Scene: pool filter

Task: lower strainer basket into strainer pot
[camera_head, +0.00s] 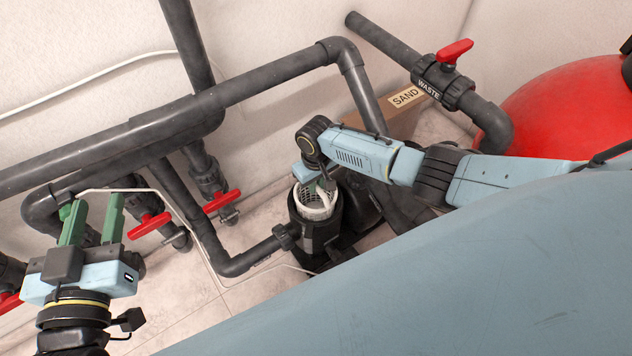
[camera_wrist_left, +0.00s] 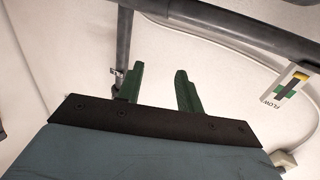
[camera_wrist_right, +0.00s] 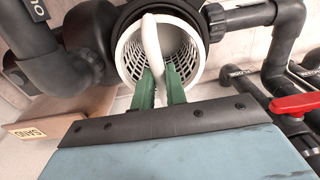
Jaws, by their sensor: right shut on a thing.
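The white perforated strainer basket (camera_head: 314,203) is at the mouth of the black strainer pot (camera_head: 318,236) in the head view, with its upper part showing above the rim. In the right wrist view the basket (camera_wrist_right: 184,40) opens toward the camera, with its white handle (camera_wrist_right: 152,50) arching across it. The dark pot rim (camera_wrist_right: 128,14) shows behind it. My right gripper (camera_wrist_right: 161,80) is shut on the handle. How deep the basket sits is hidden. My left gripper (camera_head: 92,205) is open and empty, far left of the pot; its green fingers (camera_wrist_left: 158,82) stand apart.
Grey pipes (camera_head: 250,88) run along the wall above and left of the pot. Red-handled valves (camera_head: 221,201) stand between my left gripper and the pot. A red tank (camera_head: 560,105) and a box marked SAND (camera_head: 405,97) are at the right. A FLOW gauge (camera_wrist_left: 290,86) hangs on a pipe.

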